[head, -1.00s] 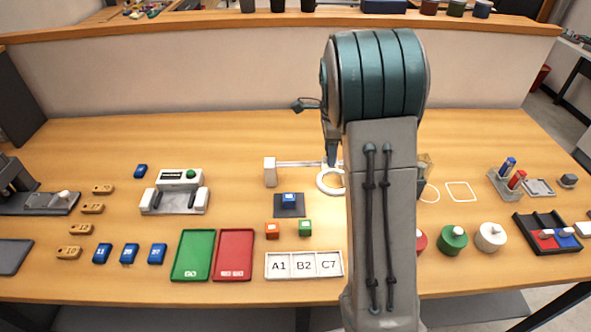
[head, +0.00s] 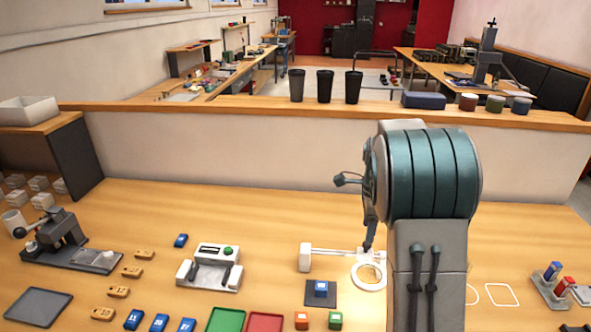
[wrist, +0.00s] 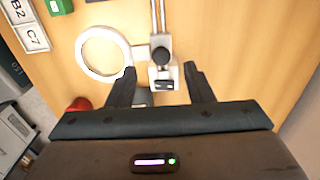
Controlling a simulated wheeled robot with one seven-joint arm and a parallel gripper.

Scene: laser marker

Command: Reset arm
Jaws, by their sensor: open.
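My gripper (wrist: 160,76) shows in the wrist view with its two dark fingers spread apart and nothing held between them. It is above the wooden table (wrist: 225,35), over the white stand of a ring-shaped piece. The white ring (wrist: 82,52) lies left of the fingers, and a dark knob (wrist: 161,55) on the stand shows between them. The white ring (head: 354,278) shows just left of my arm there.
A blue block (head: 321,288) sits on a dark pad left of the ring. A grey-white device (head: 211,268), green tray (head: 226,320) and red tray (head: 265,322) are further left. A red-and-blue holder (head: 556,285) stands right. A low partition (head: 240,160) runs behind the table.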

